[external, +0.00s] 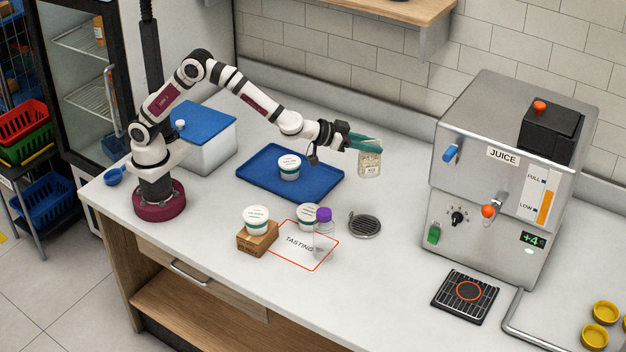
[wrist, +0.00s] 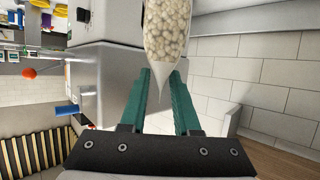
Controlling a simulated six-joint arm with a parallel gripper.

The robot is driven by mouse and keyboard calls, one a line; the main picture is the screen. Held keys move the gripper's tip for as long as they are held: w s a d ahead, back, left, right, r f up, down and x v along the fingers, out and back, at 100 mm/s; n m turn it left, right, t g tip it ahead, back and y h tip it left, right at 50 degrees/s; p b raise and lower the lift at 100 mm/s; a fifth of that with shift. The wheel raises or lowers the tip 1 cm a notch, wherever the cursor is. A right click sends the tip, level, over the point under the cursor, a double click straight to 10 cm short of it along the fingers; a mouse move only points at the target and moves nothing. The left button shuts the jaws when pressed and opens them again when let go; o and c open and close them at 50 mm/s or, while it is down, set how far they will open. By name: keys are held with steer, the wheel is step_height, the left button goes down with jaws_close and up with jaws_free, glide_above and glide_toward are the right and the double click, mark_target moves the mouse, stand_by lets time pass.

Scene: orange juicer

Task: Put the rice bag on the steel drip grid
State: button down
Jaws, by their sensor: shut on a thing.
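The rice bag (external: 370,163) is clear with pale grains. It hangs from my gripper (external: 374,144), whose teal fingers are shut on its top, above the counter. In the wrist view the bag (wrist: 168,28) extends away from the fingers (wrist: 161,76), with its narrow neck between them. The steel drip grid (external: 483,293) is a barred grid in a dark square tray, with an orange-red ring on it, at the foot of the juicer. It is to the lower right of my gripper, apart from the bag. Nothing stands on it.
The juicer (external: 475,190) stands right of my gripper. A round slotted grey disc (external: 365,224) lies on the counter. A blue tray (external: 255,175) holds a tub. A purple-capped bottle (external: 323,240) and another tub (external: 307,216) are by the tasting mat (external: 290,257). A bent pipe (external: 512,320) runs right of the grid.

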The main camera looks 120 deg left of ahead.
step_height(320, 180, down, 19)
steer(key=shift+r, duration=0.2)
steer(key=c, duration=0.6)
jaws_free()
steer(key=shift+f, duration=0.1)
steer(key=shift+c, duration=0.2)
steer(key=v, duration=1.2)
steer(key=shift+d, duration=0.1)
